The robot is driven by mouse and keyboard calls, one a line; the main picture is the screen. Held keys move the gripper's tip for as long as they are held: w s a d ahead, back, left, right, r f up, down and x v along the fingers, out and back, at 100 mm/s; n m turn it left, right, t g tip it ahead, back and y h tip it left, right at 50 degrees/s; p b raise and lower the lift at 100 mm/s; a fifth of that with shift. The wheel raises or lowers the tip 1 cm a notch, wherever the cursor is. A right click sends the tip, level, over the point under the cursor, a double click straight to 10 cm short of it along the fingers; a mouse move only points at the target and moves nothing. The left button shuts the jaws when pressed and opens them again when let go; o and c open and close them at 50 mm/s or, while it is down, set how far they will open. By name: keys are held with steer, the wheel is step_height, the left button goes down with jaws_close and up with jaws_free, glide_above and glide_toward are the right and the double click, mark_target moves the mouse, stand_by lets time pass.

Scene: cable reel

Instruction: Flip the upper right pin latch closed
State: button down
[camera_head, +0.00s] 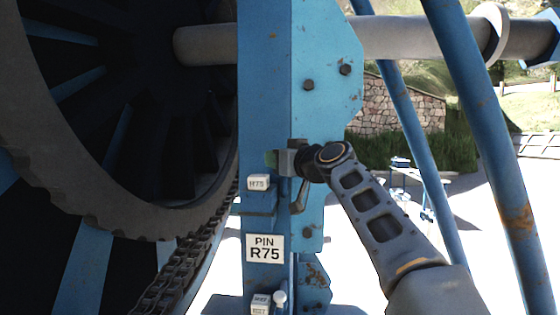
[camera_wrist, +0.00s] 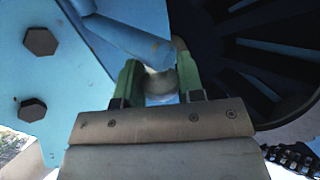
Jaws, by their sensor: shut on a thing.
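The upper right pin latch is on the blue upright post (camera_head: 265,100), above the "PIN R75" plate (camera_head: 264,248). In the wrist view its pale round knob (camera_wrist: 161,83) sits between the two green fingers of my gripper (camera_wrist: 161,76). My gripper (camera_head: 276,158) also shows in the head view, reaching the post from the right. It is shut on the knob. A blue rod (camera_wrist: 125,38) lies just above the knob in the wrist view. My gripper body hides most of the latch in the head view, so I cannot tell its exact angle.
A small lower latch with a white knob (camera_head: 280,297) stands below the plate. The large dark reel (camera_head: 130,120) and a chain (camera_head: 178,272) are left of the post. A grey shaft (camera_head: 400,38) crosses above my arm. Blue diagonal struts (camera_head: 490,130) stand right.

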steer(key=shift+r, duration=0.1)
steer(key=c, duration=0.7)
jaws_free()
steer(key=shift+a, duration=0.1)
steer(key=shift+c, duration=0.2)
steer(key=b+v, duration=0.5)
steer(key=v, duration=0.8)
steer(key=shift+s+b, duration=0.3)
steer(key=shift+s, duration=0.05)
